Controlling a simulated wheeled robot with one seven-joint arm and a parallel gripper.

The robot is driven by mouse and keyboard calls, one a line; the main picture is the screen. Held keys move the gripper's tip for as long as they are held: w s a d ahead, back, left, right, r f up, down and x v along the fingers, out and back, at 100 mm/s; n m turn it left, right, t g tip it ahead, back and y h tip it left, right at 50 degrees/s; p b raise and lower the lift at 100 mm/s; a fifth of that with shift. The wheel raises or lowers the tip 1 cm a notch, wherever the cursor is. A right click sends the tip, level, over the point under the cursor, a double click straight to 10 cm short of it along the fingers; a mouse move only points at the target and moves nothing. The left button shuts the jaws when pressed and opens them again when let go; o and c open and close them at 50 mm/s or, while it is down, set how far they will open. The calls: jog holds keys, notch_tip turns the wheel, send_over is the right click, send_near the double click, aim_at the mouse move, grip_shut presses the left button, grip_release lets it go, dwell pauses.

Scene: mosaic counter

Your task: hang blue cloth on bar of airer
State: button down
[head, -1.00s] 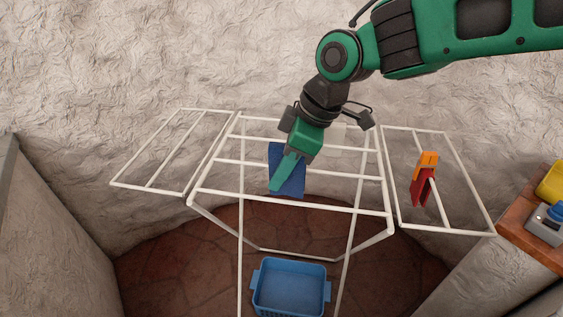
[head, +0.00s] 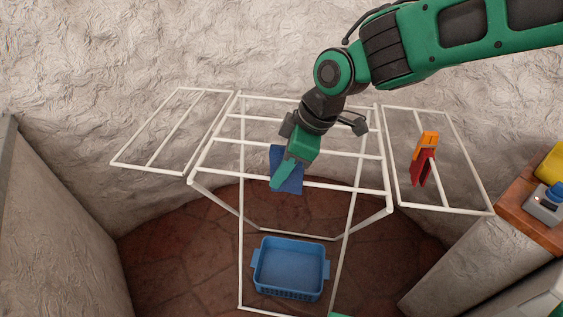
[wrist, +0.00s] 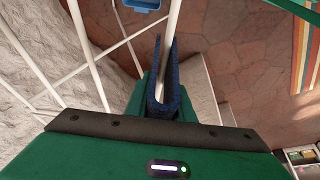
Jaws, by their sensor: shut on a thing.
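The blue cloth (head: 292,181) is folded in my gripper (head: 281,180), low over the middle section of the white airer (head: 371,207). The wrist view shows the cloth (wrist: 174,75) as a narrow V, with a white bar (wrist: 171,30) running between its two flaps. The green fingers of my gripper (wrist: 161,95) are shut on the cloth. I cannot tell whether the fold rests on the bar. Part of the cloth is hidden behind the gripper in the head view.
A red cloth (head: 418,170) with an orange top piece (head: 428,142) hangs on the right wing. A blue basket (head: 290,266) stands on the floor under the airer. A wooden counter (head: 515,212) with a grey device (head: 543,207) is at right. The left wing (head: 150,163) is empty.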

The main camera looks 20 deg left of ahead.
notch_tip(320, 180, down, 8)
jog(key=shift+f, duration=0.2)
dwell(1.0)
jog(key=c, duration=1.5)
grip_release()
jog(key=shift+o, duration=0.2)
